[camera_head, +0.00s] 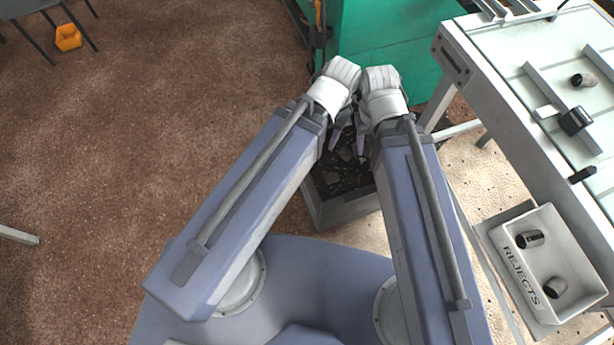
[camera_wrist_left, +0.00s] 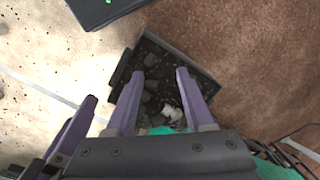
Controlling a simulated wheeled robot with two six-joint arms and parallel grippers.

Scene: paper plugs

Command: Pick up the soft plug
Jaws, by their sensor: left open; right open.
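Two dark plugs with pale ends, one (camera_head: 530,239) and another (camera_head: 555,287), lie in the grey rejects tray (camera_head: 508,262) at the lower right. A third plug (camera_head: 583,80) lies on the white bench. I cannot tell which plug is soft. My left gripper (camera_wrist_left: 160,74) is open, its purple fingers over a dark bin (camera_wrist_left: 208,84) of dark pieces in the left wrist view. My right gripper (camera_head: 362,142) is open beside it, partly hidden by its wrist. Both are well left of the plugs, with no plug seen between their fingers.
The bin (camera_head: 340,212) stands on the floor below my grippers. The white bench (camera_head: 490,60) with rails and a black block (camera_head: 576,121) fills the right side. A green cabinet (camera_head: 390,35) stands behind. Brown floor at left is mostly clear.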

